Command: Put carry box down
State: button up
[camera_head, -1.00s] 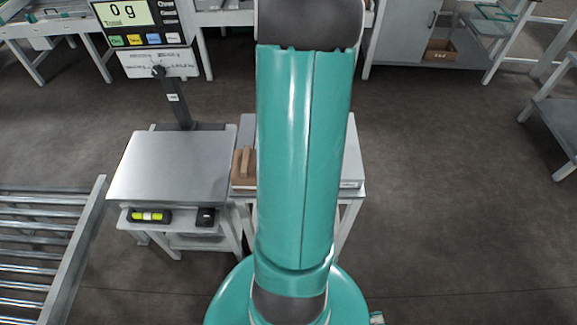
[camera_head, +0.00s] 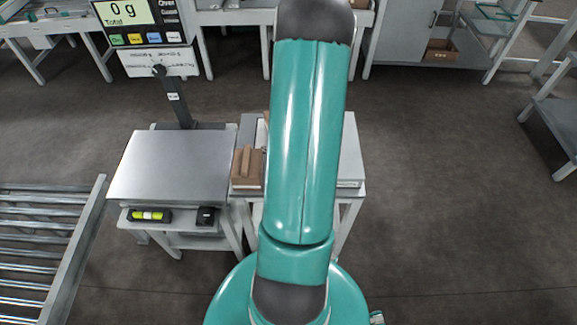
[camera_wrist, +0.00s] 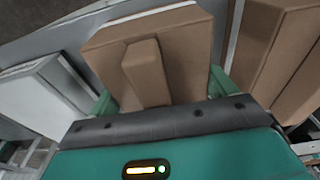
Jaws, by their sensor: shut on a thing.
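In the wrist view, a brown carry box (camera_wrist: 186,55) with a raised bar on top lies just ahead of my gripper (camera_wrist: 162,95). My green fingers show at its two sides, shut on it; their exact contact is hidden. A second brown block-like box (camera_wrist: 262,50) stands to its right, apart from it. In the head view, my arm hides the gripper and much of the small white table (camera_head: 350,160). A brown box (camera_head: 246,168) with a raised bar shows on that table, left of my arm; I cannot tell which of the two it is.
A roller conveyor (camera_head: 45,240) is at lower left. The floor (camera_head: 450,200) to the right is clear.

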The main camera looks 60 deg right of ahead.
jog(key=o, duration=1.1)
jog(key=shift+f, duration=0.1)
jog(key=shift+c, duration=0.2)
jog(key=r, duration=0.7)
jog(key=a+r, duration=0.1)
jog(key=r, duration=0.3)
jog(key=shift+s+r, duration=0.15)
jog(key=shift+s, duration=0.2)
jog(key=shift+a+r, duration=0.15)
jog(key=shift+r, duration=0.35)
jog(key=shift+w, duration=0.1)
